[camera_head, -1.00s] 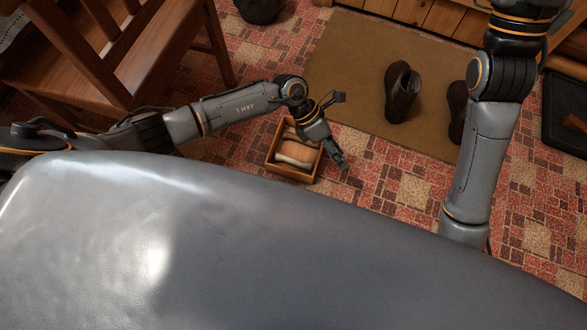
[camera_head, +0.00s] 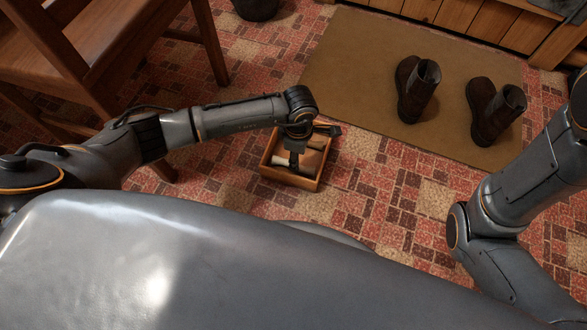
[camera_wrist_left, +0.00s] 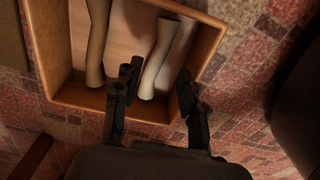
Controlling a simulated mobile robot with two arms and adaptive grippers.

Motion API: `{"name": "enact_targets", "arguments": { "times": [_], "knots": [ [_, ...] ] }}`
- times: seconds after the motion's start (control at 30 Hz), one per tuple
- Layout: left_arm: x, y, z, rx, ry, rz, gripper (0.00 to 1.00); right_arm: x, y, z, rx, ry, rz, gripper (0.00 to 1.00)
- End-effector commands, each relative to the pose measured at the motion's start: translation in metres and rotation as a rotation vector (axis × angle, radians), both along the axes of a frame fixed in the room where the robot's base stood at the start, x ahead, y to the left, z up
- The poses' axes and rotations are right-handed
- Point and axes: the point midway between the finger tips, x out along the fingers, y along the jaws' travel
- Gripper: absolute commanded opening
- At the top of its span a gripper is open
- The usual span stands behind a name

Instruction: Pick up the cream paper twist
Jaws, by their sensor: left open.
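A small open wooden box (camera_head: 318,184) stands on the floor, also in the left wrist view (camera_wrist_left: 150,111). Long pale things lie in it. The paler one with a narrow waist (camera_wrist_left: 162,52) looks like the cream paper twist; a browner one (camera_wrist_left: 97,42) lies to its left. My left gripper (camera_head: 296,160) points down over the box and partly hides its contents in the head view. In the wrist view my left gripper (camera_wrist_left: 156,79) is open, its fingers on either side of the paler one's near end. Contact cannot be told. My right gripper is out of view.
A whitish strip (camera_wrist_left: 182,50) lies close right of the paler thing. Dark boots (camera_head: 417,92) stand on a brown mat (camera_head: 345,75) behind the box. A wooden chair (camera_head: 212,45) is at the left. Patterned floor right of the box is clear.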

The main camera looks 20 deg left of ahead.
Motion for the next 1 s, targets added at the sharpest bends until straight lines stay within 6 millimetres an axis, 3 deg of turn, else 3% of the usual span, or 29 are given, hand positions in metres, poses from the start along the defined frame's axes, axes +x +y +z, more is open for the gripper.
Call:
{"name": "enact_targets", "arguments": {
  "times": [0.27, 0.63, 0.9, 0.93, 1.0],
  "knots": [
    [0.001, 0.0, -0.015, -0.002, -0.001, 0.0, 0.41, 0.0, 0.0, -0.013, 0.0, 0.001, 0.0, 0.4],
    [0.003, 0.002, -0.059, -0.002, 0.001, 0.001, 0.41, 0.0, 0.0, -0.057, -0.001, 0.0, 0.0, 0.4],
    [0.003, 0.002, -0.059, -0.001, 0.0, 0.001, 0.41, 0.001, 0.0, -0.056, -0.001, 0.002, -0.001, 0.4],
    [0.003, 0.002, -0.059, -0.001, 0.0, 0.001, 0.39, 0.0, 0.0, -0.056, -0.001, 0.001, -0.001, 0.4],
    [0.003, 0.002, -0.059, -0.002, 0.0, 0.001, 0.25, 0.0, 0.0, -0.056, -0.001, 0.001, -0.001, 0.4]
  ]
}}
